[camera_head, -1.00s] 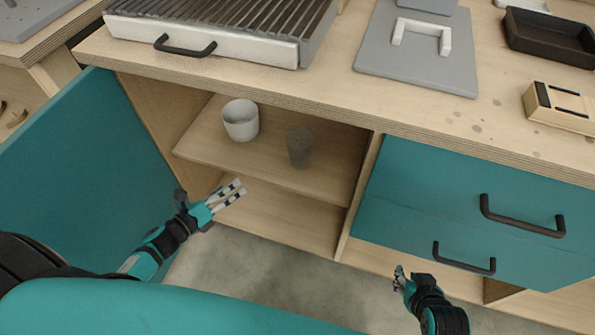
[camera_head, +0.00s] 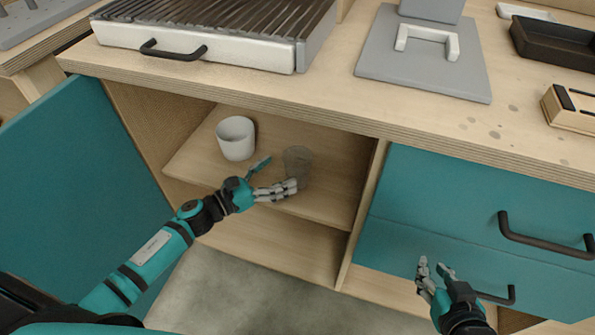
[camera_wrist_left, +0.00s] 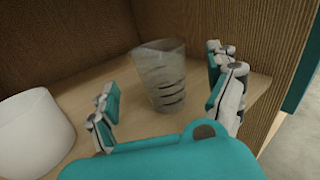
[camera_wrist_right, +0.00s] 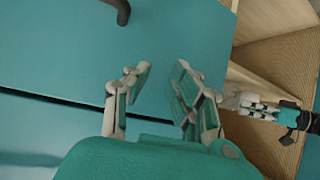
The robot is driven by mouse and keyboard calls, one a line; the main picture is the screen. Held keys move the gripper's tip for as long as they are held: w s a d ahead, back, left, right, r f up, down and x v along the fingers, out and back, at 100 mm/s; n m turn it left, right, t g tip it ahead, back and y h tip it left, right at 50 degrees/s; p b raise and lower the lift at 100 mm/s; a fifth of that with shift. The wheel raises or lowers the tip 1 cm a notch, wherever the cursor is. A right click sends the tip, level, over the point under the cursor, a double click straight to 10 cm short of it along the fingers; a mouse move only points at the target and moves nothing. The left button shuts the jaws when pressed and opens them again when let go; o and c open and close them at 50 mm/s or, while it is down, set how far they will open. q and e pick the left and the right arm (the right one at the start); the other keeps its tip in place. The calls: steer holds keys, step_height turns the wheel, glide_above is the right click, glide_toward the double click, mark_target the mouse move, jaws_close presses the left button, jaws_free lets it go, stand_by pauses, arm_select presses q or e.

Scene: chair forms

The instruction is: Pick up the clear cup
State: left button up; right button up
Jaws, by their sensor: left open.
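The clear cup (camera_head: 298,162) stands upright on the cabinet's upper shelf (camera_head: 200,160). It is see-through and greyish. My left gripper (camera_head: 279,178) is at the shelf, just in front and left of the cup, with its fingers overlapping the cup's lower left in the head view. In the left wrist view the clear cup (camera_wrist_left: 161,75) stands ahead between the spread fingers of the left gripper (camera_wrist_left: 165,95), which is open and empty. My right gripper (camera_head: 436,272) is open and empty in front of the teal drawers; it also shows in the right wrist view (camera_wrist_right: 158,90).
A white cup (camera_head: 236,138) stands left of the clear cup on the same shelf; it also shows in the left wrist view (camera_wrist_left: 35,135). The teal door (camera_head: 75,170) is open at left. A wooden divider (camera_head: 362,205) bounds the compartment at right. The countertop (camera_head: 330,105) overhangs above.

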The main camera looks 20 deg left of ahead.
mark_target(296, 162)
arm_select(q)
steer(key=x, duration=0.5)
steer(key=shift+w+d+r, duration=0.15)
steer(key=shift+w+d, duration=0.05)
steer(key=shift+w, duration=0.05)
arm_select(e)
steer(key=shift+w+a+r+t, duration=0.2)
steer(key=shift+w+r+t, duration=0.3)
steer(key=shift+w, duration=0.05)
arm_select(q)
steer(key=shift+w+d, duration=0.1)
steer(key=shift+w, duration=0.1)
arm_select(e)
steer(key=shift+w+a+r, duration=0.1)
steer(key=shift+r, duration=0.1)
arm_select(q)
steer(key=shift+c, duration=0.5)
steer(key=c, duration=0.7)
steer(key=shift+c, duration=0.2)
